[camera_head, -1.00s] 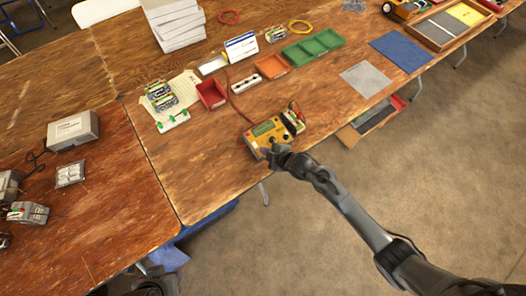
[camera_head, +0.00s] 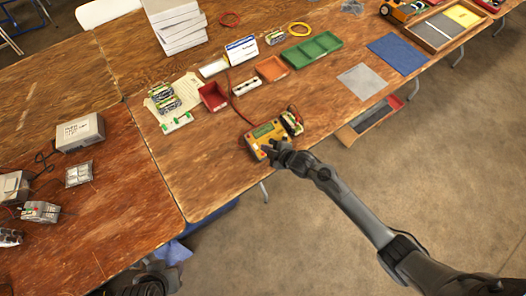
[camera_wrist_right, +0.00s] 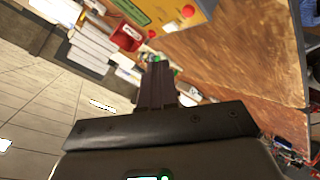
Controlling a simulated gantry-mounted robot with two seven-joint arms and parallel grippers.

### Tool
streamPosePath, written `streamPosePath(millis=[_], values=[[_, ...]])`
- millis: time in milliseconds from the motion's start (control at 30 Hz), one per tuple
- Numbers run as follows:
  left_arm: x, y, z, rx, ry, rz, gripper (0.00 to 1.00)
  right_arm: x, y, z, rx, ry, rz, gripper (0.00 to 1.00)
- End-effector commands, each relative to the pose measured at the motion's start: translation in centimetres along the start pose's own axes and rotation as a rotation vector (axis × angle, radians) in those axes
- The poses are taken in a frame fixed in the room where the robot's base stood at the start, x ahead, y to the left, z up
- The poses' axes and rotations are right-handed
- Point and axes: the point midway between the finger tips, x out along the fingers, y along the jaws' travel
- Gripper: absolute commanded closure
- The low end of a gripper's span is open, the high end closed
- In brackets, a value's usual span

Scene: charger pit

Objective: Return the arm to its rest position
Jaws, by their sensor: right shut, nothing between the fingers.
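My right arm reaches in from the lower right of the head view. My right gripper (camera_head: 270,152) is shut and empty at the front edge of the yellow charger box (camera_head: 262,135). In the right wrist view, the closed fingers (camera_wrist_right: 157,85) point toward the table beside the yellow box (camera_wrist_right: 180,12), with nothing between them. I cannot tell whether the fingertips touch the box. A dark part at the bottom of the head view (camera_head: 150,281) seems to be mine; my left gripper is not clearly seen.
A battery holder (camera_head: 291,122) stands right of the charger. A red bin (camera_head: 212,96), an orange tray (camera_head: 271,68) and a green tray (camera_head: 312,48) lie behind. A grey mat (camera_head: 366,82) and a blue mat (camera_head: 400,51) lie right. Open floor lies in front of the table.

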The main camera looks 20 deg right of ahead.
Motion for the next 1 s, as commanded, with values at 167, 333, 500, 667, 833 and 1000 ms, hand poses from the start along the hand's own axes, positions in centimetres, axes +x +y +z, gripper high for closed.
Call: streamPosePath(millis=[167, 333, 500, 667, 833, 1000], values=[[0.1, 0.0, 0.0, 0.0, 0.0, 0.0, 0.57, 0.0, -0.1, 0.1, 0.0, 0.0, 0.0, 1.0], [0.1, -0.1, 0.1, 0.002, -0.001, -0.002, 0.57, 0.0, -0.1, 0.1, 0.0, 0.0, 0.0, 1.0], [0.1, -0.2, 0.1, 0.008, -0.002, -0.006, 0.57, 0.0, 0.0, 0.1, 0.0, 0.0, 0.0, 1.0], [0.1, -0.3, 0.1, 0.012, -0.003, -0.01, 0.57, 0.0, -0.2, 0.1, 0.001, -0.001, -0.002, 1.0], [0.1, -0.3, 0.1, 0.013, -0.003, -0.01, 0.57, -0.3, -2.7, 1.1, 0.015, -0.015, -0.033, 1.0], [0.1, -0.3, 0.1, 0.011, -0.003, -0.009, 0.57, -1.8, -9.2, 2.6, 0.07, -0.035, -0.102, 1.0]])
